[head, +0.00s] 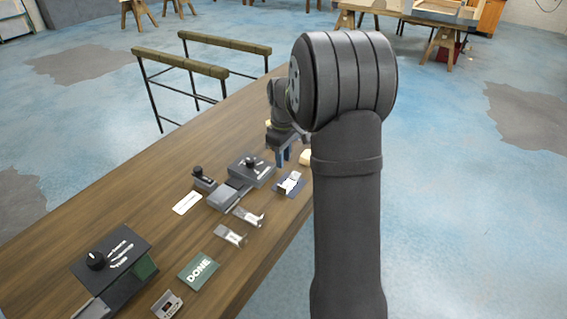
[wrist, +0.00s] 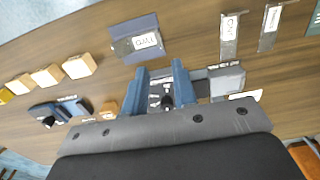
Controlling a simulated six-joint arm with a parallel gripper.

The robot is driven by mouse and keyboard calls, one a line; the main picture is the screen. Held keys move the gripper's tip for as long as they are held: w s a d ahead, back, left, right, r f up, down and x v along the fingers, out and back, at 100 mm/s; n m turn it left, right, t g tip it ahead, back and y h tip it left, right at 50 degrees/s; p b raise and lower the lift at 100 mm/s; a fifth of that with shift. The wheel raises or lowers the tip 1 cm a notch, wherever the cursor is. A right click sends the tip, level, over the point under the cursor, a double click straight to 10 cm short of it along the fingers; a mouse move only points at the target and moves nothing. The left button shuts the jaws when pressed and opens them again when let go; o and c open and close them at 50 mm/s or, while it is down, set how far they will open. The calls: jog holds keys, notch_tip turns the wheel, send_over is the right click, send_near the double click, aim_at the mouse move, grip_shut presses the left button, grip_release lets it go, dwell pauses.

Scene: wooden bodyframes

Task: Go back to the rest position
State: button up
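My gripper (head: 282,155) is over the far part of the wooden table, held by my dark arm, which covers part of the view. In the wrist view its two blue fingers (wrist: 161,88) stand apart with a gap between them. A dark box with a black knob (wrist: 166,101) shows in that gap, partly hidden; I see no grip on it. In the head view a dark knob box (head: 251,168) is left of the gripper. The exact height of the fingertips above the table is hard to tell.
A blue pad with a labelled metal piece (head: 289,184) lies near the gripper. Metal brackets (head: 230,236), a green DONE card (head: 199,270) and a larger knob box (head: 113,262) lie nearer. Several wooden blocks (wrist: 79,66) show in the wrist view.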

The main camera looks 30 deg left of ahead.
jog(key=shift+f, duration=0.15)
send_near(283, 185)
jog(key=s+f, duration=0.1)
jog(key=f, duration=0.1)
jog(key=s+d+f, duration=0.1)
jog(key=f, duration=0.1)
jog(key=s+d+f, duration=0.1)
jog(key=f, duration=0.1)
jog(key=shift+s+d, duration=0.1)
jog(key=shift+r, duration=1.6)
